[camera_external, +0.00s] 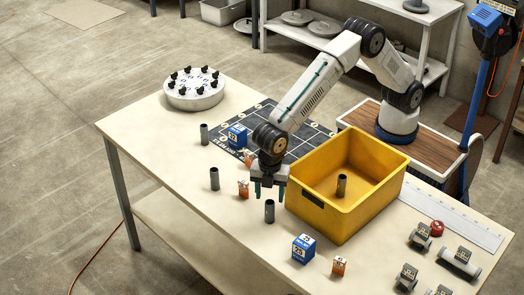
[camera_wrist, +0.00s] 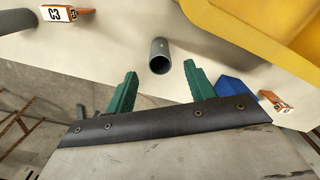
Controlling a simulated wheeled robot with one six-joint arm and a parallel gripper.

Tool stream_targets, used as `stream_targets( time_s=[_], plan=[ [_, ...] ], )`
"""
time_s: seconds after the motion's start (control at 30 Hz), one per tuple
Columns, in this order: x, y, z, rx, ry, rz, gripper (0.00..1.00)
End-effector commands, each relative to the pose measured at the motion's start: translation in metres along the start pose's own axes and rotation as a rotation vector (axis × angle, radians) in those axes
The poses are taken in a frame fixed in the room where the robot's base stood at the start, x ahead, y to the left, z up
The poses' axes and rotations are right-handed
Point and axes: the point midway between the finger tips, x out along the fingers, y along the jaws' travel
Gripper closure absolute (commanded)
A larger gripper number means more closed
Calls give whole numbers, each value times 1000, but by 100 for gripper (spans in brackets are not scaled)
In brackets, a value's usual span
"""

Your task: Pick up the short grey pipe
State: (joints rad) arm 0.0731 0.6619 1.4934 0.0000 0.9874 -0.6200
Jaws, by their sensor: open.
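Three dark grey pipes stand upright on the table: a near one (camera_external: 269,212), a middle one (camera_external: 214,179) and a far one (camera_external: 204,134). Another grey pipe (camera_external: 341,186) stands inside the yellow bin. They look alike in length, so I cannot tell which counts as short. My gripper (camera_external: 269,194) points down close to the near pipe, its green fingers apart and empty.
The yellow bin (camera_external: 378,209) stands just right of my gripper; its wall also shows in the wrist view (camera_wrist: 262,32). A blue box (camera_external: 303,250) and an orange box (camera_external: 339,266) stand nearer the front. Another orange box (camera_external: 243,189) stands left of my gripper. A round white holder (camera_external: 194,97) is at the far left.

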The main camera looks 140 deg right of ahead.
Motion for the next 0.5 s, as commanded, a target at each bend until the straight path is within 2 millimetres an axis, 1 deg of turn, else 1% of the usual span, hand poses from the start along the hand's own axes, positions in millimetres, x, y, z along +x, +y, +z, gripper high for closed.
stream_targets(
  time_s=[0.17, 0.33, 0.4, 0.5],
  plan=[
    [17, 0, 1, 0, -1, -1, 46],
    [44, 0, 2, 1, -1, -1, 46],
    [50, 0, 2, 1, 0, 0, 46],
    [52, 0, 2, 1, 1, 1, 46]
  ],
)
